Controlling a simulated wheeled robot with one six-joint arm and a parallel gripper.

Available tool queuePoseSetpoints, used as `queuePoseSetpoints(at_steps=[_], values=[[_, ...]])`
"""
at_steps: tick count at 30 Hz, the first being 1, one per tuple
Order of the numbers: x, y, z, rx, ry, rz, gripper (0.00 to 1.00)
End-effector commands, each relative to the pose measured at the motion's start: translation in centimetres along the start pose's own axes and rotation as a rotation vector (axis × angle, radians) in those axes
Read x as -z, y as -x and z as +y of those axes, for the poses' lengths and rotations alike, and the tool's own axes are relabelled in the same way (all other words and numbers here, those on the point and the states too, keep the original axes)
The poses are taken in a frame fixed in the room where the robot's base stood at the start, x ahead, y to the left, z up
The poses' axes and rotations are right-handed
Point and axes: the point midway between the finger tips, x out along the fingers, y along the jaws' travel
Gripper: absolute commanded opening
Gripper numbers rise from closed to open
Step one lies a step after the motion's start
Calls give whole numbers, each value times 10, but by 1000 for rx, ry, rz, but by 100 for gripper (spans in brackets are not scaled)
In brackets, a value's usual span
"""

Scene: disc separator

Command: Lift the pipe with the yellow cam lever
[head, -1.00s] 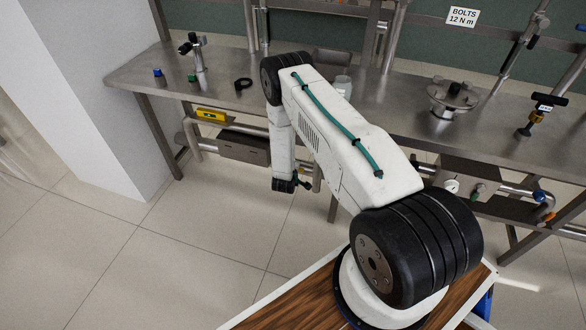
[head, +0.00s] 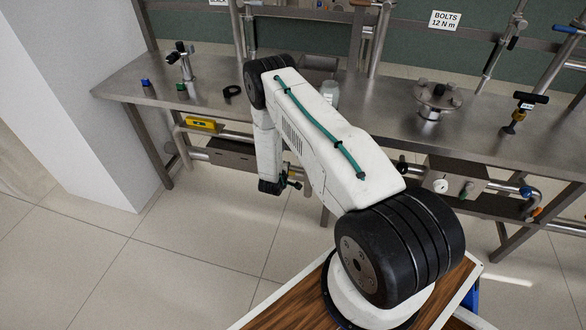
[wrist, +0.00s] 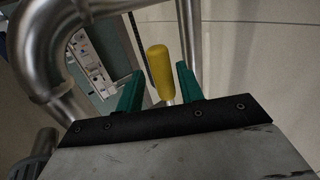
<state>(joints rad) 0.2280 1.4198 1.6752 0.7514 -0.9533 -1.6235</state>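A yellow rounded lever handle (wrist: 159,72) on a thin metal stem shows in the wrist view, between my two green fingers. My gripper (wrist: 160,82) is open, and no grip on the handle shows. I cannot tell how far the handle lies beyond the fingertips. A thick steel pipe with an elbow (wrist: 40,65) curves along the left of the wrist view. I cannot tell whether the handle belongs to this pipe. In the head view my arm hangs down before the bench, and my fingers are too small to make out.
The steel bench (head: 350,110) has pipes and boxes under its top, close to my wrist. A yellow level (head: 201,124) lies under its left part. A round flanged vessel (head: 434,100) stands on top. The tiled floor (head: 100,255) at left is clear.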

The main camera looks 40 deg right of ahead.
Motion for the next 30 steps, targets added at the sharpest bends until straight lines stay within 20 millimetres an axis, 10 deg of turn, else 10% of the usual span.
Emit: queuePoseSetpoints(at_steps=[30], values=[[2,79,-2,3,3,1,37]])
